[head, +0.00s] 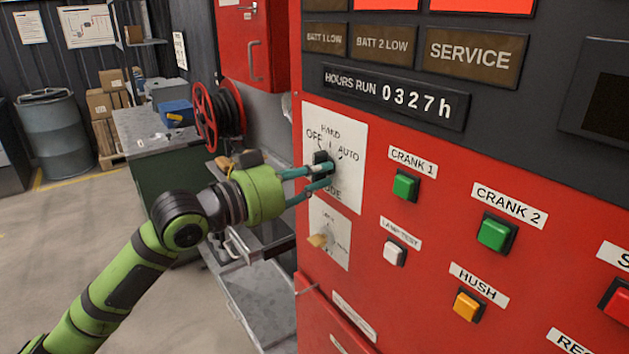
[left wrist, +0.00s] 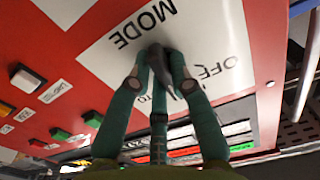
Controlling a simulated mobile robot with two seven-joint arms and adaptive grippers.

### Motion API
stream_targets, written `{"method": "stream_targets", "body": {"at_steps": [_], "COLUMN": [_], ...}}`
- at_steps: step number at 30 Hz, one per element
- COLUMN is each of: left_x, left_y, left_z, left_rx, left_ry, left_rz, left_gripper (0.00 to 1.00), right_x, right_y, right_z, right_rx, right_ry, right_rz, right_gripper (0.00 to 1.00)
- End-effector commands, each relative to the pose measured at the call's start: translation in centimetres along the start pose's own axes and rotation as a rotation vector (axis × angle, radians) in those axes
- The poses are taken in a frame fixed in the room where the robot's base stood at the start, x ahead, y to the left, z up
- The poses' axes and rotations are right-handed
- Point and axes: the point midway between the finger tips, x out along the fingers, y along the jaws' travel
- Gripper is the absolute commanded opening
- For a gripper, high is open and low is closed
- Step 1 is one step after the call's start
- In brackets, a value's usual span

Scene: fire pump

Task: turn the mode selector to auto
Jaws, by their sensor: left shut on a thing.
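The mode selector (head: 321,157) is a dark knob on a white plate (head: 350,185) marked OFF, HAND and AUTO, with MODE below, on the red panel. My left gripper (head: 325,175) is shut on this knob, its teal fingers on either side of it. In the left wrist view the dark knob (left wrist: 162,66) sits between the fingertips, beside the words MODE and OFF. The fingers partly hide the knob and the AUTO label there, and I cannot tell which mark it points to. My right gripper is not in view.
A smaller selector with a tan knob (head: 318,240) sits just below. CRANK 1 (head: 405,186), CRANK 2 (head: 497,232), a white lamp test button (head: 395,252) and an amber HUSH button (head: 467,306) are to the right. A red hose reel (head: 207,116) stands behind my left arm.

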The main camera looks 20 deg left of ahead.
Motion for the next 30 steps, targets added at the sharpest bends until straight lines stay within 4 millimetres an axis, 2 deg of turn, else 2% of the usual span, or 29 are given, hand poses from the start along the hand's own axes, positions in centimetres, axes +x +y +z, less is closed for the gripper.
{"method": "stream_targets", "body": {"at_steps": [8, 18, 30], "left_x": [0.0, 0.0, 0.0], "left_y": [-0.3, -0.5, -0.6], "left_z": [0.1, 0.0, 0.0], "left_rx": [0.269, 0.563, 0.761], "left_ry": [-0.002, -0.002, 0.0], "left_rz": [-0.002, -0.001, 0.0], "left_gripper": [0.0, 0.0, 0.0], "right_x": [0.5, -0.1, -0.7], "right_y": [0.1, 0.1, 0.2], "right_z": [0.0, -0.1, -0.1], "right_rx": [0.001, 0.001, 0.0], "right_ry": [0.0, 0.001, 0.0], "right_rz": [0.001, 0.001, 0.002], "right_gripper": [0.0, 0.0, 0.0]}}
